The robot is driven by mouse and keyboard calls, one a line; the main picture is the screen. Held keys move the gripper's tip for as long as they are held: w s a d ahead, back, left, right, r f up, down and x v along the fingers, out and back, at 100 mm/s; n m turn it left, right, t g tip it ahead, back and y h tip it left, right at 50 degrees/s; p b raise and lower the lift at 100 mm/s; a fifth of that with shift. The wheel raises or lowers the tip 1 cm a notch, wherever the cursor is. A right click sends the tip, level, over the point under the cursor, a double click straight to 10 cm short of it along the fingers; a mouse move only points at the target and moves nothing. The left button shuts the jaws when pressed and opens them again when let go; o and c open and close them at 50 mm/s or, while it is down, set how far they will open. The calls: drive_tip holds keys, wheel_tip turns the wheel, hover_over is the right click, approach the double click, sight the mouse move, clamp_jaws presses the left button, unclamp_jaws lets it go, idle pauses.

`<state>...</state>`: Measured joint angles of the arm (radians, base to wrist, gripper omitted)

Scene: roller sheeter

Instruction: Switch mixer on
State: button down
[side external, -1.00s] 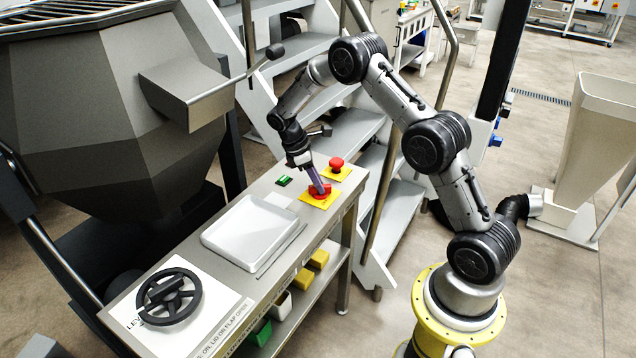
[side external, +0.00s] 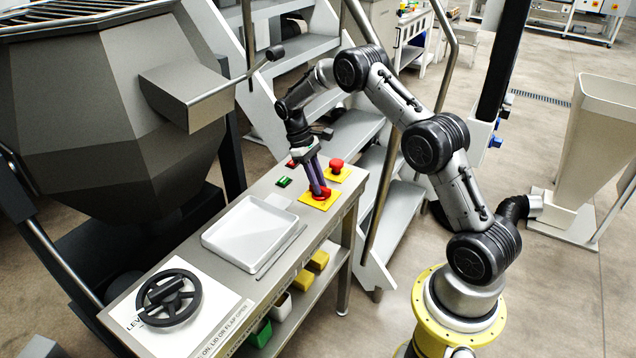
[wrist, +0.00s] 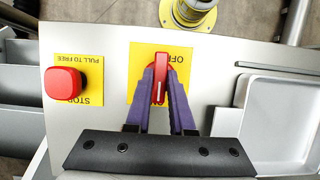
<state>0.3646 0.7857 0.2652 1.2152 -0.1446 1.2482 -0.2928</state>
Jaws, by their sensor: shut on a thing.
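A red rotary switch (wrist: 158,88) with a white line sits on a yellow plate (wrist: 137,60) marked OFF. Its bar runs up and down in the wrist view, and the OFF letters are upside down and partly covered. In the side view the switch (side external: 323,194) is on the panel's far end. My gripper (wrist: 159,78) is shut on the switch, with a purple finger on each side of it. It also shows in the side view (side external: 321,190), coming down from above.
A red STOP mushroom button (wrist: 62,83) stands beside the switch. A white tray (side external: 246,232) and a black handwheel (side external: 168,299) occupy the nearer panel. Stair rails stand close behind.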

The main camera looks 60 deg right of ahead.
idle(0.4)
drive_tip(key=c, duration=0.8)
unclamp_jaws()
drive_tip(key=shift+r, duration=0.15)
drive_tip(key=v, duration=1.3)
drive_tip(key=shift+w+r, duration=0.1)
drive_tip(key=shift+r, duration=0.2)
drive_tip(key=shift+d+f, duration=0.1)
